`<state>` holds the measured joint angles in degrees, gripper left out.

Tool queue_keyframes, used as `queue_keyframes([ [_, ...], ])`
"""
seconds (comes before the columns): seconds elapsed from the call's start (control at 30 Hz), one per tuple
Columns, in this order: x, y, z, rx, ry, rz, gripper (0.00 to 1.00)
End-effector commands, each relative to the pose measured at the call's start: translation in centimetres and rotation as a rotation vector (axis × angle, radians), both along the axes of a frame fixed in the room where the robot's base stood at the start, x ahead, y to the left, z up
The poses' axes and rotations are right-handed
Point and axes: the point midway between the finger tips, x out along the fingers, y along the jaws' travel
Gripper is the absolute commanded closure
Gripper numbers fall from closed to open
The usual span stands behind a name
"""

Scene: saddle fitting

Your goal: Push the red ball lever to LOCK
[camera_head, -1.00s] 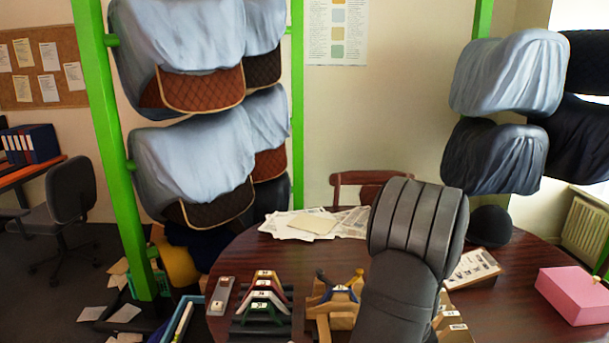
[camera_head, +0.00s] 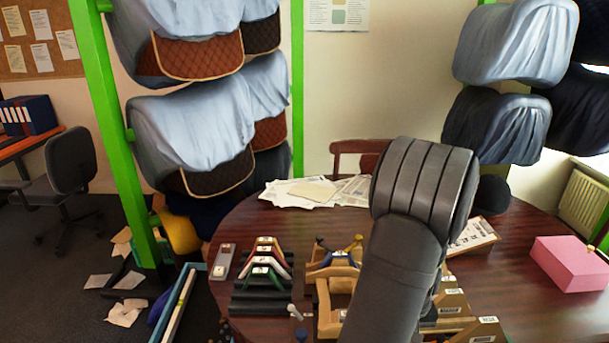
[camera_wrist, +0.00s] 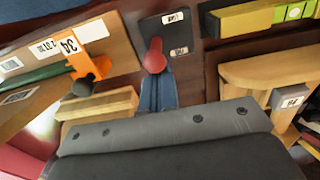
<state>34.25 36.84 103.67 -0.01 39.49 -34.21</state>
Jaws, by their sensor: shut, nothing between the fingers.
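The red ball lever (camera_wrist: 154,56) shows in the wrist view, near the top middle, on a dark plate (camera_wrist: 184,38) with two small white labels. The labels are upside down and hard to read. My gripper (camera_wrist: 158,80) is shut and empty. Its bluish fingers come up from the grey body at the bottom, with the tips just below the red ball in the picture. I cannot tell whether they touch it. In the head view my arm covers the gripper, and I cannot make out the lever.
In the wrist view, an orange clip (camera_wrist: 88,48) with a dark knob and wooden blocks lie left; a wooden stand (camera_wrist: 250,78) and yellow-green part (camera_wrist: 264,18) lie right. In the head view, the table (camera_head: 505,290) holds saddle-shaped pieces (camera_head: 262,270) and a pink box (camera_head: 570,264).

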Motion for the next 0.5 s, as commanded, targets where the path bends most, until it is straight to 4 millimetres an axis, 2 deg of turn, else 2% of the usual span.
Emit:
queue_keyframes([
  [0.33,-1.07,0.00,0.00,0.000,0.001,0.000,1.00],
  [0.5,-0.90,0.00,-0.01,0.000,0.000,0.001,1.00],
])
